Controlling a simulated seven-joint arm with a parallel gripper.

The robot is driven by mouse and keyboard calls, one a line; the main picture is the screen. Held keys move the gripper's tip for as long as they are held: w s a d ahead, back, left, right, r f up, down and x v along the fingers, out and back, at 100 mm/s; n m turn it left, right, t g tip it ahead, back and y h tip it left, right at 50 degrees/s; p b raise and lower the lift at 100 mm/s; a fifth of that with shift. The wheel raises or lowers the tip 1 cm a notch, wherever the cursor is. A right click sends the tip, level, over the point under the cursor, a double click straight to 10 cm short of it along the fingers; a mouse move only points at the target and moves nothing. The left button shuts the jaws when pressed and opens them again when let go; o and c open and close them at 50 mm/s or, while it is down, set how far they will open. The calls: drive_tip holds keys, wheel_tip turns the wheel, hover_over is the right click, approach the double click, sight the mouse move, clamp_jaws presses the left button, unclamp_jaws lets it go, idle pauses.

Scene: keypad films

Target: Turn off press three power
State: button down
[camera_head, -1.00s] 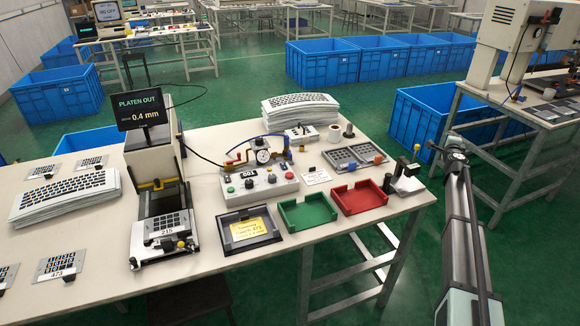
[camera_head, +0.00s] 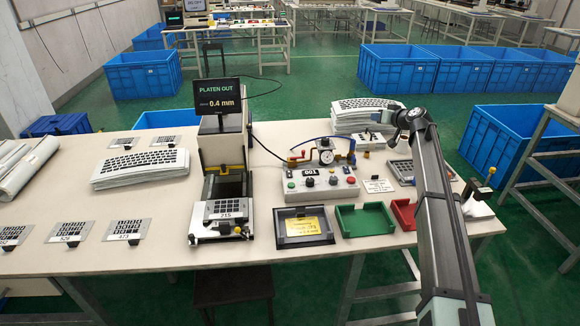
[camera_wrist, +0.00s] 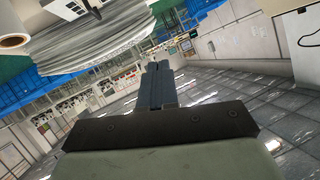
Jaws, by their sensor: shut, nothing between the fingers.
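The press (camera_head: 222,150) stands at the table's middle, its screen (camera_head: 217,97) reading "PLATEN OUT" and 0.4 mm. To its right is a pale control box (camera_head: 320,190) marked "001", with a pressure gauge (camera_head: 326,157), two dark knobs, a green button (camera_head: 291,186) and a red button (camera_head: 350,181). I cannot make out a power label or a "three". My arm's end is above the table's right back, right of the control box and near the film stack (camera_head: 352,108). My gripper (camera_wrist: 158,70) shows in the wrist view, shut and empty; its fingertips are not clear in the head view.
Another film stack (camera_head: 140,168) and loose keypad plates lie left.

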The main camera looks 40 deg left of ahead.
drive_tip(key=s+a+f+n+g+h, duration=0.2)
drive_tip(key=s+a+n+g+h, duration=0.25)
drive_tip(key=s+a+n, duration=0.75)
drive_tip(key=r+n+h, duration=0.1)
drive_tip(key=n+h, duration=0.5)
hover_over(289, 172)
drive_tip(key=d, duration=0.1)
drive_tip(key=shift+s+d+r+g+h, duration=0.15)
drive_tip(key=shift+s+r+g, duration=0.1)
drive_tip(key=shift+s, duration=0.15)
drive_tip(key=shift+s+d+r+g+h, duration=0.1)
drive_tip(key=shift+s+g, duration=0.1)
drive_tip(key=shift+s, duration=0.15)
drive_tip(key=f, duration=0.4)
drive_tip(key=a+f, duration=0.1)
drive_tip(key=f, duration=0.4)
drive_tip(key=w+f, duration=0.1)
drive_tip(key=f, duration=0.4)
drive_tip(key=shift+w+a, duration=0.1)
drive_tip(key=shift+a, duration=0.05)
